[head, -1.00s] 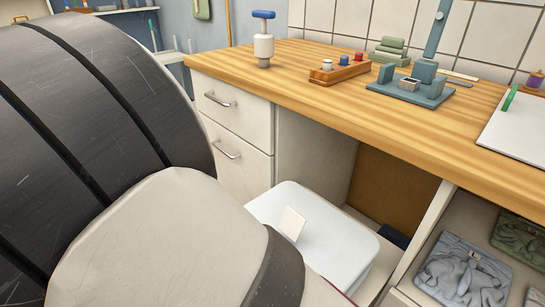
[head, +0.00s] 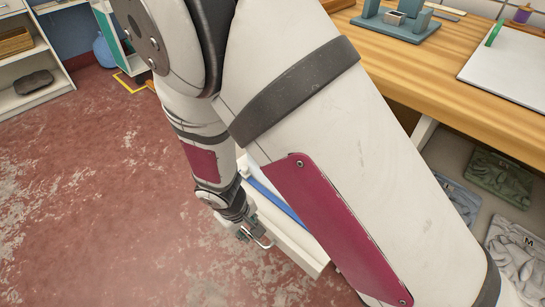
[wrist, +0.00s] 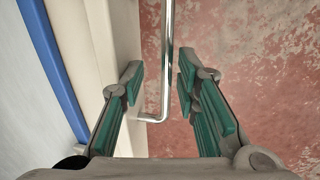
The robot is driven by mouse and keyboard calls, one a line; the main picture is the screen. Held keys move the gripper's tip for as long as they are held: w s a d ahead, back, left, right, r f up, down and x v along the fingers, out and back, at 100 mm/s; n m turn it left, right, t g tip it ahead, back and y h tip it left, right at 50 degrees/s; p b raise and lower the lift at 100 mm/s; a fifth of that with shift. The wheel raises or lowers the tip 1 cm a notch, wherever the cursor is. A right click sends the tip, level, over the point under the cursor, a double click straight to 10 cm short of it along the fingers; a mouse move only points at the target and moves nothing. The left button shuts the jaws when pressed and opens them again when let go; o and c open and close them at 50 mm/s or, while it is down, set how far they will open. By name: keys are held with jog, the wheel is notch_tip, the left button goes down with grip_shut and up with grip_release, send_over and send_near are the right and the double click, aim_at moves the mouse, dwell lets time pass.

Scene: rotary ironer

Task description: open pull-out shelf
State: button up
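The pull-out shelf is a low cream-white unit; its front (head: 298,247) shows beyond my arm in the head view. It also shows in the wrist view (wrist: 122,25). A silver bar handle (wrist: 168,50) runs along this front. My gripper (head: 243,233) is low beside the handle (head: 264,240). In the wrist view my gripper (wrist: 160,80) is open, its green-padded fingers on either side of the bar. The left finger lies between bar and front, and gaps show on both sides. My arm hides much of the shelf in the head view.
A blue strip (wrist: 55,65) runs behind the shelf front. The wooden worktop (head: 470,95) stands above right, with folded clothes (head: 510,175) under it. Red floor (head: 90,190) on the left is clear. Shelving (head: 30,70) stands at the far left.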

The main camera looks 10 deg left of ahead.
jog(key=w+d, duration=0.2)
jog(key=w, duration=0.1)
jog(key=w+d+p, duration=0.1)
jog(key=w+d, duration=0.1)
jog(key=w+d+p, duration=0.1)
jog(key=w+d, duration=0.2)
jog(key=shift+w+r, duration=0.1)
jog(key=shift+w, duration=0.25)
notch_tip(320, 180, up, 13)
jog(key=s+a+p, duration=0.1)
jog(key=p, duration=0.3)
jog(key=shift+s+a, duration=0.3)
jog(key=shift+s, duration=0.05)
jog(key=shift+s, duration=0.1)
